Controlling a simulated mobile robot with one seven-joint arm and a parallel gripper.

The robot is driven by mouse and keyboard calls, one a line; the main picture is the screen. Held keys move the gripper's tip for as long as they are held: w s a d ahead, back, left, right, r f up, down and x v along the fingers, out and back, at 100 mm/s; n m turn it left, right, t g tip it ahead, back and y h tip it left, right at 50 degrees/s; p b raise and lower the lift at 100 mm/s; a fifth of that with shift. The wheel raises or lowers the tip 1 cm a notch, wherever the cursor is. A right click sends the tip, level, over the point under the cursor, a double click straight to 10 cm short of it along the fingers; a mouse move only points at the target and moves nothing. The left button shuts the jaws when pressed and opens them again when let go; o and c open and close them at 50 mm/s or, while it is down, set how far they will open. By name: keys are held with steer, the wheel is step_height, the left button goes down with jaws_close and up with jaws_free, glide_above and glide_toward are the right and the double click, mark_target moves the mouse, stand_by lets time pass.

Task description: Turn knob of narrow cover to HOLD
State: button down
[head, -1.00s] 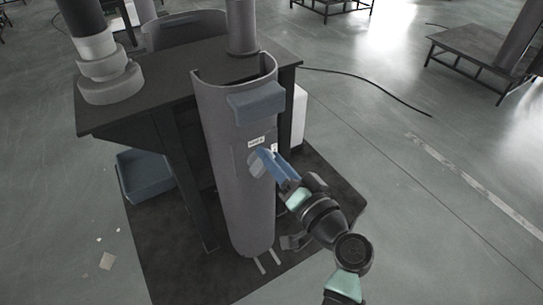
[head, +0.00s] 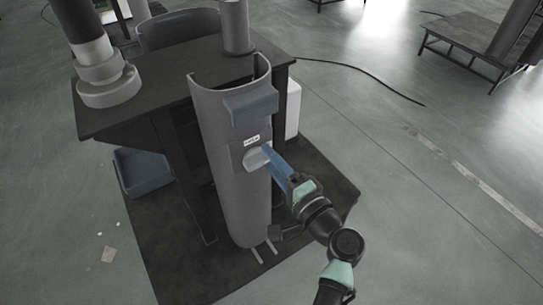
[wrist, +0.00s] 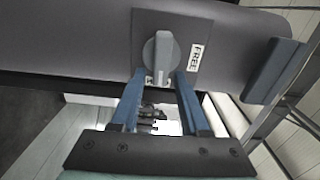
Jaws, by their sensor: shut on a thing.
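The narrow cover (head: 225,190) is a tall grey half-round shell standing upright at the table's front edge. Its grey knob (head: 256,159) sits on a square plate below a white label, which reads FREE in the wrist view (wrist: 196,59). The knob (wrist: 162,50) has a round base and a raised bar lying across the cover's length. My gripper (head: 268,152) reaches the knob from the right; its blue fingers (wrist: 160,77) are shut on the bar's near end. A small light mark between the fingertips is partly hidden and unreadable.
A blue handle block (head: 250,103) juts from the cover above the knob. The dark table (head: 150,95) stands behind, carrying a column (head: 98,60) at left. A blue bin (head: 143,172) lies under it. Open floor (head: 440,210) is at right.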

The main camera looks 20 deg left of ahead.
steer(key=shift+f+m, duration=0.1)
steer(key=shift+m, duration=0.2)
steer(key=c, duration=0.8)
jaws_free()
steer(key=shift+o, duration=0.2)
steer(key=p+v, duration=0.1)
steer(key=v, duration=1.2)
steer(key=shift+p, duration=0.3)
steer(key=shift+w+a, duration=0.1)
